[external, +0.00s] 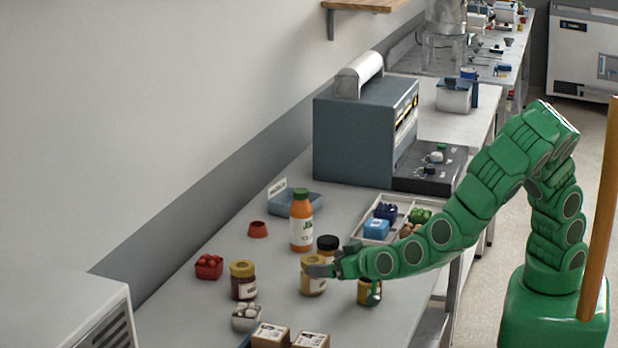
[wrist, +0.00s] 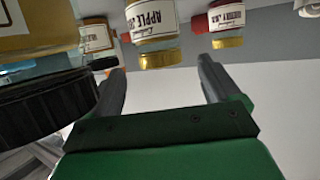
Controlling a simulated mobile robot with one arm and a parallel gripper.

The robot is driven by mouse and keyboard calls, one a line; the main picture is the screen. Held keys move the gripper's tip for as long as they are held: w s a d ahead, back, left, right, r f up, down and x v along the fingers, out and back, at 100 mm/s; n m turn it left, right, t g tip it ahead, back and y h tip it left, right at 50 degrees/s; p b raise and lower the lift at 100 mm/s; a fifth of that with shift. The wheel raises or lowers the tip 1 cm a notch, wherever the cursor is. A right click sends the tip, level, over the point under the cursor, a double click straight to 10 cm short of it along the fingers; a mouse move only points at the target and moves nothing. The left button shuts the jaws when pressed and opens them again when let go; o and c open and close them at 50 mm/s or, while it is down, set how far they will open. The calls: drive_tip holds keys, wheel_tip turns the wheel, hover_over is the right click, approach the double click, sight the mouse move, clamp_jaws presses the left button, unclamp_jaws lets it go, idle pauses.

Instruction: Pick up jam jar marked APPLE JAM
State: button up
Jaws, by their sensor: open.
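The jam jar marked APPLE JAM (wrist: 152,22) has a white label and a gold lid. It is at the top middle of the wrist view, between and just beyond my fingertips. In the external view a yellow jar with a gold lid (external: 313,287) stands on the bench at my fingertips, partly covered by a finger. My gripper (wrist: 163,66) is open and empty; its grey fingers also show in the external view (external: 325,268). I cannot tell whether a finger touches the jar.
A tray (external: 372,234) lies behind.

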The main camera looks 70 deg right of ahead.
sight(307, 263)
drive_tip(key=shift+x, duration=3.9)
drive_tip(key=c, duration=1.3)
drive_tip(key=shift+c, duration=0.2)
